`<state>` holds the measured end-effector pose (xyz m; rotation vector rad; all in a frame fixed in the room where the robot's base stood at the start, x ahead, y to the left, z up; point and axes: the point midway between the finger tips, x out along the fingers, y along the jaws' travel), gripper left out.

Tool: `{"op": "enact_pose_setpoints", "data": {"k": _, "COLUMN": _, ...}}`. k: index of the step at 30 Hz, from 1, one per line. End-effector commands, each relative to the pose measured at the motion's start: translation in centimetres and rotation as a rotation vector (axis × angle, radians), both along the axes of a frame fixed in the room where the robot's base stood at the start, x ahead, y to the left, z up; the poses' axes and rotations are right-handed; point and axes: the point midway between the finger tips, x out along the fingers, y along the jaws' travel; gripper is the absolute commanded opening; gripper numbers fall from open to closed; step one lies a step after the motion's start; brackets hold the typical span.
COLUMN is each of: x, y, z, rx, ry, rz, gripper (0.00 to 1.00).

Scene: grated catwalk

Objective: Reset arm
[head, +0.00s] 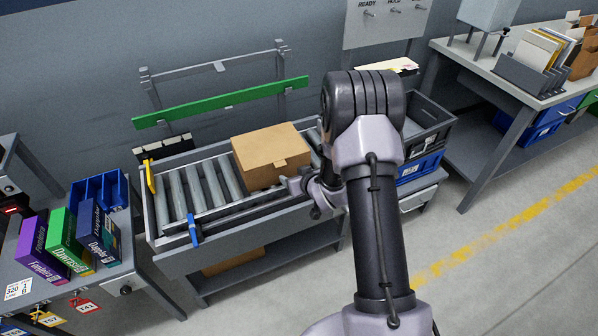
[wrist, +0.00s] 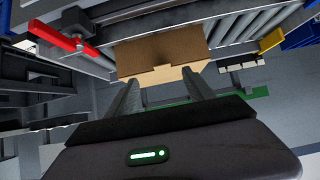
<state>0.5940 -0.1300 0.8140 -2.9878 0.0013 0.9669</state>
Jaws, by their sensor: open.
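My arm reaches out over the roller conveyor (head: 190,190) in the head view. My gripper (head: 300,187) is close to the front right side of a brown cardboard box (head: 262,160) that sits on the rollers. In the wrist view my gripper (wrist: 162,92) shows its two fingers apart with nothing between them. The box (wrist: 160,55) is seen beyond the fingertips there. I cannot tell from these views whether a finger touches it. Part of my gripper is hidden behind my arm in the head view.
A green bar (head: 220,102) runs behind the conveyor. A dark crate (head: 428,120) stands at its right end. A table at left holds blue, green and purple boxes (head: 38,252). A desk (head: 500,75) stands at right. Floor (head: 490,270) is clear at the lower right.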

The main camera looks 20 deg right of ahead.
Motion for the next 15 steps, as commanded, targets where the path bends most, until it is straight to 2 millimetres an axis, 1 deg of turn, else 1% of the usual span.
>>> {"op": "enact_pose_setpoints", "data": {"k": 1, "x": -0.9, "y": 0.0, "z": 1.0, "rx": 0.0, "ry": 0.001, "rz": -0.001, "gripper": 0.62}}
{"op": "enact_pose_setpoints", "data": {"k": 3, "x": -1.9, "y": 0.0, "z": 1.6, "rx": 0.0, "ry": 0.0, "rz": -0.001, "gripper": 0.62}}
{"op": "enact_pose_setpoints", "data": {"k": 6, "x": -2.8, "y": 0.0, "z": 2.0, "rx": 0.0, "ry": 0.0, "rz": 0.0, "gripper": 0.62}}
{"op": "enact_pose_setpoints", "data": {"k": 9, "x": -3.1, "y": 0.0, "z": 2.2, "rx": 0.001, "ry": 0.0, "rz": 0.001, "gripper": 0.62}}
{"op": "enact_pose_setpoints", "data": {"k": 15, "x": -3.1, "y": 0.0, "z": 2.1, "rx": 0.001, "ry": 0.0, "rz": 0.001, "gripper": 0.62}}
